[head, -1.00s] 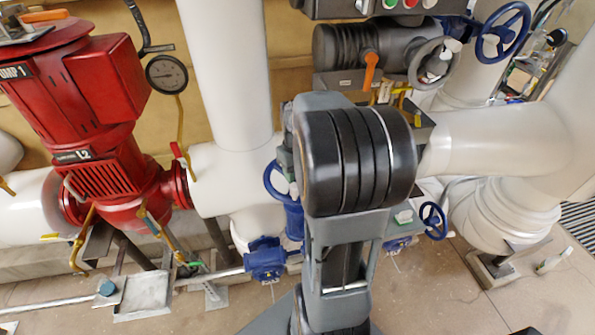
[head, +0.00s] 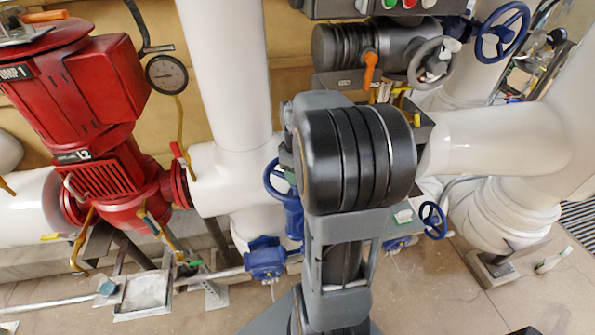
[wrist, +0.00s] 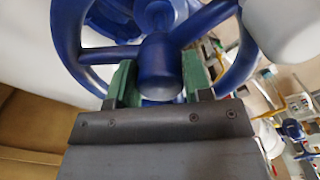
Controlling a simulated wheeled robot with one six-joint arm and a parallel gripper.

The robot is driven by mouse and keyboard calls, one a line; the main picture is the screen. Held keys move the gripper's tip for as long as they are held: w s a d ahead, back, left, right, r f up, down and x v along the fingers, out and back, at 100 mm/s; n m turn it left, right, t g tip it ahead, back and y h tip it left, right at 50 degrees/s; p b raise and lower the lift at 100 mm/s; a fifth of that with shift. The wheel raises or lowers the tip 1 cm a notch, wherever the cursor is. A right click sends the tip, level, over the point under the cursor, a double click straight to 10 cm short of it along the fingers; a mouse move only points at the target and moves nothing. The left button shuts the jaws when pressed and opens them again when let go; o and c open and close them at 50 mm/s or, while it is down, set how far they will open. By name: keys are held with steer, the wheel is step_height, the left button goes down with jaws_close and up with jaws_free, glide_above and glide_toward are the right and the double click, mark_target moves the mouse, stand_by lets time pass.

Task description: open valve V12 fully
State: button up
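In the wrist view a blue handwheel (wrist: 98,54) with spokes and a round hub (wrist: 160,68) fills the top, very close. My gripper (wrist: 160,80) has its two green fingers apart, one on each side of the hub, below the spokes. I cannot tell whether the fingers touch the hub or the spokes. In the head view my arm hides the gripper and the wheel at it. Other blue handwheels show there: one left of my arm (head: 276,180), one to its right (head: 432,220) and one at the top right (head: 502,31). No V12 tag is readable.
Thick white pipes (head: 225,70) run behind and right (head: 490,140) of my arm. A grey handwheel (head: 416,66) and motor are at the top. Open floor (head: 430,290) lies at the lower right.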

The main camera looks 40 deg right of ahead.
steer(key=shift+o, duration=1.1)
steer(key=shift+a+f, duration=0.15)
steer(key=shift+a, duration=0.1)
steer(key=shift+a+r, duration=0.1)
steer(key=shift+r, duration=0.15)
steer(key=r+p, duration=0.1)
steer(key=r, duration=0.1)
steer(key=r+p, duration=0.4)
steer(key=shift+w+d, duration=0.15)
steer(key=shift+d, duration=0.2)
steer(key=shift+r, duration=0.2)
steer(key=shift+r+p, duration=0.3)
steer(key=shift+r, duration=2.6)
